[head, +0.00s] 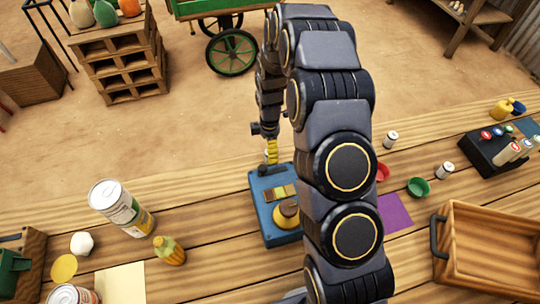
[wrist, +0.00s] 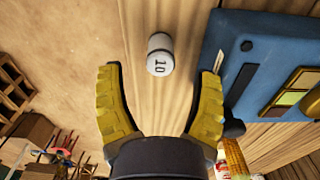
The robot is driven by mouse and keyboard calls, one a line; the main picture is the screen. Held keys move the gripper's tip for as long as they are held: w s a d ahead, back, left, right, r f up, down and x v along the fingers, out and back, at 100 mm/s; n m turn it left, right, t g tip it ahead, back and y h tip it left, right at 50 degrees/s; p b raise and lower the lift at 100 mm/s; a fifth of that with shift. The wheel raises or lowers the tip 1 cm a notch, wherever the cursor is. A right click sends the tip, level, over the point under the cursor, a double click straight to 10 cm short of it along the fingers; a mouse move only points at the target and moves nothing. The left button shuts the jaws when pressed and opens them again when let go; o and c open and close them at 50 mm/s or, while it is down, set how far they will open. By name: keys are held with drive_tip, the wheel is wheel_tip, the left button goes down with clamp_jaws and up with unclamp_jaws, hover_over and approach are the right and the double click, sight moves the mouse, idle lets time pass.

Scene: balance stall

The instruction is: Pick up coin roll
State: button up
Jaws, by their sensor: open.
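A small white cylinder marked "10", which looks like the coin roll (wrist: 158,45), is on the wooden table in the wrist view. My gripper (wrist: 160,72) is open, with its yellow fingers spread apart. The roll shows between and just past the fingertips, and neither finger is visibly shut on it. In the head view my gripper (head: 271,150) hangs at the table's far edge, just beyond the blue scale (head: 258,222). The roll is hard to make out there, close under the fingers.
The blue scale also shows right of my fingers in the wrist view (wrist: 235,65). Similar white cylinders (head: 391,139) (head: 445,171) stand to the right. A green bowl (head: 419,188), a purple mat (head: 395,211), a wooden tray (head: 490,213) and a large can (head: 117,205) are on the table.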

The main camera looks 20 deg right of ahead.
wheel_tip(320, 180, down, 4)
drive_tip(key=shift+r, duration=0.15)
clamp_jaws()
drive_tip(key=shift+r, duration=0.1)
drive_tip(key=shift+r, duration=0.55)
drive_tip(key=r, duration=0.2)
drive_tip(key=shift+s+r, duration=0.25)
drive_tip(key=shift+r, duration=0.1)
drive_tip(key=s+r, duration=0.5)
drive_tip(key=shift+s+a+r, duration=0.1)
drive_tip(key=shift+a+r, duration=0.05)
drive_tip(key=shift+r, duration=0.15)
drive_tip(key=s+r, duration=0.1)
drive_tip(key=s, duration=0.1)
drive_tip(key=s+r, duration=0.1)
drive_tip(key=s, duration=0.2)
drive_tip(key=s+r, duration=0.1)
drive_tip(key=s, duration=0.2)
drive_tip(key=shift+s+a+r, duration=0.15)
drive_tip(key=shift+a+r, duration=0.05)
drive_tip(key=shift+a, duration=0.1)
